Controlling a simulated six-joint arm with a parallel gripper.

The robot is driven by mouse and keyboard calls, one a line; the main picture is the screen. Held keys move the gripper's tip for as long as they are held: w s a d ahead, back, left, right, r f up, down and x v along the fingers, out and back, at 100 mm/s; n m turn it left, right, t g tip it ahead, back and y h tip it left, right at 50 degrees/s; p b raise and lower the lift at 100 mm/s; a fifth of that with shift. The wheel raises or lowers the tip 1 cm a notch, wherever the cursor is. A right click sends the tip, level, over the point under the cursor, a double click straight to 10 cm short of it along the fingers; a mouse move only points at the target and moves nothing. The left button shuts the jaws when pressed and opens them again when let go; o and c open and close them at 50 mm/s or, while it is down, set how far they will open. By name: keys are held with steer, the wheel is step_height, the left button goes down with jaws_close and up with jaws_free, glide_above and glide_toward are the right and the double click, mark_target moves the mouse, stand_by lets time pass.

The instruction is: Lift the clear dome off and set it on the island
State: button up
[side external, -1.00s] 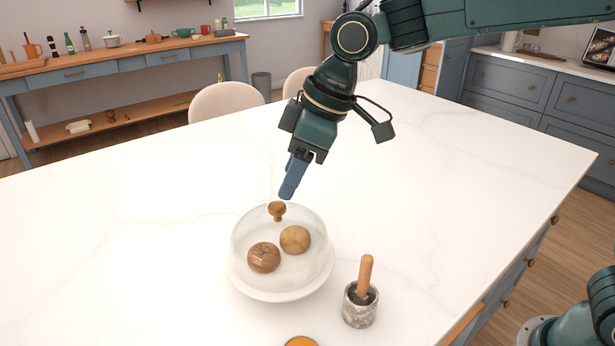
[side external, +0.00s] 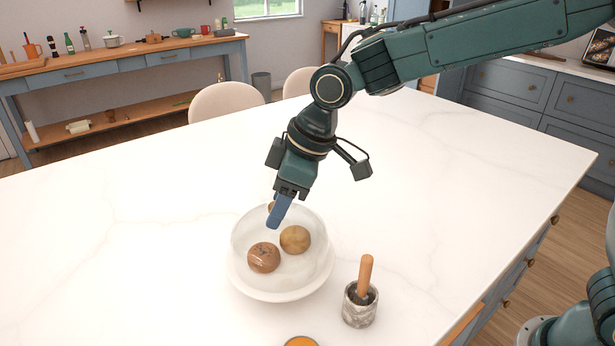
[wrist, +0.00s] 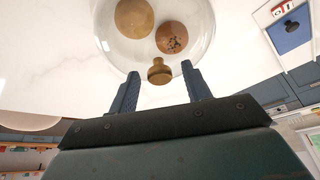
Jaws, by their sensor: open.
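The clear dome (side external: 248,228) sits on a white plate (side external: 270,294) on the island (side external: 150,235). Under it are two round buns, a paler one (side external: 295,240) and a browner one (side external: 264,258). The dome has a brass knob (wrist: 159,71) on top. My gripper (side external: 279,217) is at the top of the dome and hides most of the knob in the side view. In the wrist view my gripper (wrist: 160,84) is open, with one blue finger on each side of the knob and a gap to both.
A marble mortar (side external: 359,306) with a wooden-handled pestle (side external: 365,275) stands right of the plate. An orange-topped item (side external: 301,342) is at the front edge of the picture. The island is clear to the left and behind.

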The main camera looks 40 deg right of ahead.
stand_by(0.5)
jaws_close()
step_height(320, 180, up, 20)
stand_by(1.0)
stand_by(0.6)
